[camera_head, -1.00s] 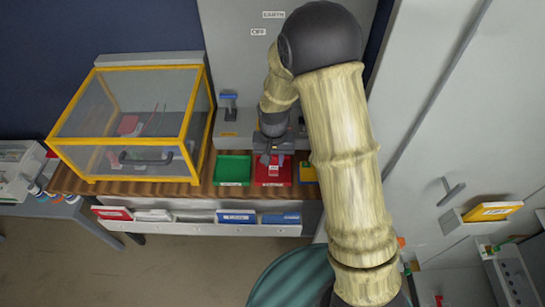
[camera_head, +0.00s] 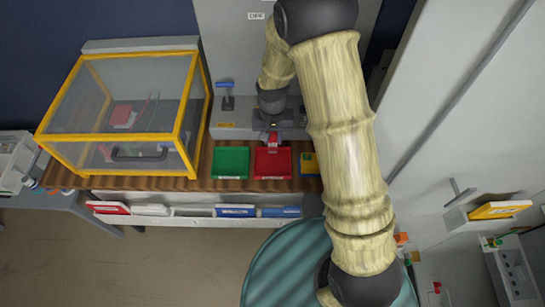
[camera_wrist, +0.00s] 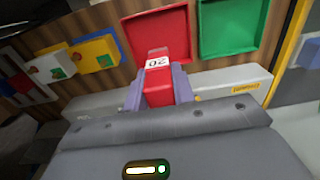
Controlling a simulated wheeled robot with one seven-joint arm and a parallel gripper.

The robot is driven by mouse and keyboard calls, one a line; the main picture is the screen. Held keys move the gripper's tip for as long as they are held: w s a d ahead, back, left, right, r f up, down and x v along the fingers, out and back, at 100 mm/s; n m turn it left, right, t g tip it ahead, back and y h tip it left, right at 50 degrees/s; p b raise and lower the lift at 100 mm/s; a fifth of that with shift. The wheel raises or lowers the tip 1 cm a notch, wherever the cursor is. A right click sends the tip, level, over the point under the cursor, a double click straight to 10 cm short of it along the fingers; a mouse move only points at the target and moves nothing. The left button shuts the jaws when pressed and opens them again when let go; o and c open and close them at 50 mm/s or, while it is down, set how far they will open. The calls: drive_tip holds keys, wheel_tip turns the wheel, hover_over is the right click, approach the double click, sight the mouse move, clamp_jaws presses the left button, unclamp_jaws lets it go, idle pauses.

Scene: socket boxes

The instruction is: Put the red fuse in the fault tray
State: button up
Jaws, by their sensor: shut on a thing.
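My gripper (camera_wrist: 158,90) is shut on a red fuse (camera_wrist: 158,82) with a white label reading 20. In the wrist view the fuse sits between the two grey fingers. Its labelled end overlaps the near edge of the red tray (camera_wrist: 160,20); whether it touches is unclear. In the head view my gripper (camera_head: 273,132) is at the far edge of the red tray (camera_head: 272,163), with a bit of the red fuse (camera_head: 273,138) showing. The red tray looks empty. I cannot read a fault label on it.
A green tray (camera_head: 231,162) stands left of the red one, and a blue and yellow item (camera_head: 309,163) right of it. A yellow-framed clear box (camera_head: 125,105) fills the bench's left. A grey unit (camera_head: 228,122) with a blue-handled lever stands behind the trays.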

sight(273, 146)
drive_tip(key=shift+f+p, duration=0.4)
drive_tip(key=shift+f, duration=1.95)
drive_tip(key=shift+f+p, duration=0.55)
drive_tip(key=shift+f, duration=1.5)
drive_tip(key=shift+f, duration=0.2)
drive_tip(key=o, duration=0.9)
drive_tip(key=shift+r, duration=0.15)
wheel_tip(273, 146, up, 12)
drive_tip(key=b, duration=0.3)
